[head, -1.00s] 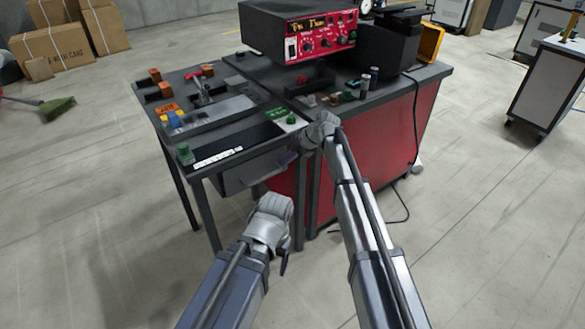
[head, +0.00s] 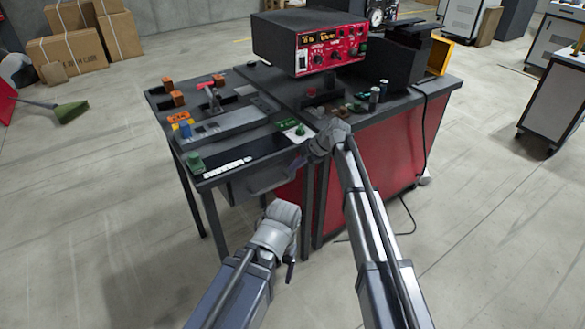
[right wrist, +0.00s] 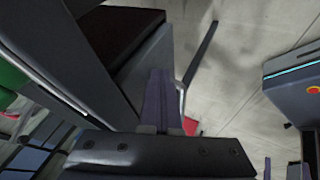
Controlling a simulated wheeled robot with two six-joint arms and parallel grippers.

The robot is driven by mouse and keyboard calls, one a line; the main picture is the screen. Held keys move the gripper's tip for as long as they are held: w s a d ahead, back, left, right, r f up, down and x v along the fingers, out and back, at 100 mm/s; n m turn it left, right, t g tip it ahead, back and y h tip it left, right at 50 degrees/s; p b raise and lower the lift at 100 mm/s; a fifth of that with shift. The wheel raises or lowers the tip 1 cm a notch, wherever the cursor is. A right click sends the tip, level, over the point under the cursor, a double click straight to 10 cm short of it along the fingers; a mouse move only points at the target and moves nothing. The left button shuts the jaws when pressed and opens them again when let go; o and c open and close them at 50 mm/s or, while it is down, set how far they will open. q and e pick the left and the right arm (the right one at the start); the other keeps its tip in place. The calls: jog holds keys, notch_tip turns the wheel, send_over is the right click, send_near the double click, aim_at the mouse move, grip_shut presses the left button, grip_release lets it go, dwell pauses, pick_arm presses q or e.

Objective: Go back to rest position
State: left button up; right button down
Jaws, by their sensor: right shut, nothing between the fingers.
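My right gripper (head: 300,162) is at the front edge of the workbench, by the grey drawer (head: 245,186) under the left table. In the right wrist view its dark fingers (right wrist: 163,100) are together with nothing between them. They point toward a dark box-like part with a grey side, and I cannot tell whether they touch it. My left gripper (head: 291,268) hangs low in front of the bench, apart from it and pointing down. Its fingers are seen edge-on, so their opening is hidden.
A red-fronted feeder controller (head: 332,50) stands on the bench. The left table holds orange blocks (head: 178,97), a green knob (head: 195,162) and a grey fixture (head: 225,122). A cable hangs at the bench's right side.

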jog(key=p+v, duration=0.3)
jog(key=v, duration=0.3)
jog(key=shift+s+p, duration=0.2)
jog(key=shift+p, duration=0.2)
jog(key=shift+d+f, duration=0.15)
jog(key=s+d+f+m+g+h, duration=0.1)
jog(key=s+d+m+h, duration=0.15)
jog(key=s+m, duration=0.7)
jog(key=s+d+f+m+h, duration=0.1)
jog(key=s+f+m+h, duration=0.2)
jog(key=s, duration=1.2)
jog(key=s+d+m+g+h, duration=0.1)
jog(key=s+m+h, duration=0.2)
jog(key=s+m, duration=0.7)
notch_tip(320, 180, up, 14)
jog(key=s+n+p, duration=0.1)
jog(key=n+p, duration=0.1)
jog(key=p, duration=1.2)
jog(key=shift+s, duration=0.15)
